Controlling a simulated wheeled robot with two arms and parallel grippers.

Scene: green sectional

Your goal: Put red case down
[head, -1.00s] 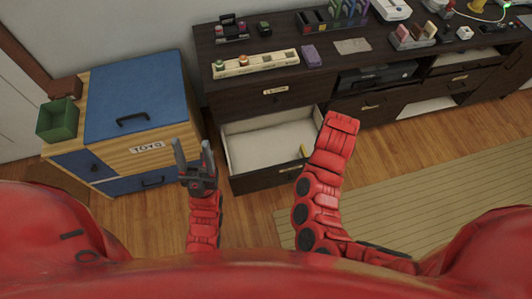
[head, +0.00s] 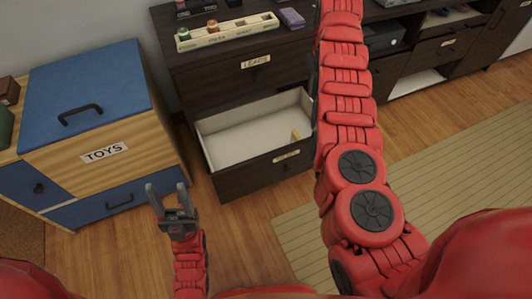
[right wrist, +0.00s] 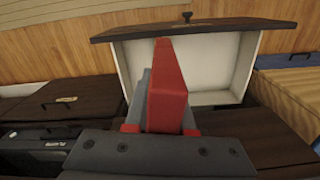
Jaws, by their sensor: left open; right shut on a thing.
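The red case (right wrist: 168,92) stands on edge between the fingers of my right gripper (right wrist: 160,105) in the right wrist view. That gripper is shut on it. In the head view my right arm reaches up past the top edge, so its gripper and the case are out of that picture. My left gripper (head: 168,192) is open and empty, low over the wooden floor, left of the open drawer.
An open white-lined drawer (head: 245,130) with a small yellow item (head: 295,134) inside juts from the dark cabinet (head: 215,75). A tray of small items (head: 228,32) and a purple block (head: 291,18) sit on top. The toy chest (head: 90,90) stands left.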

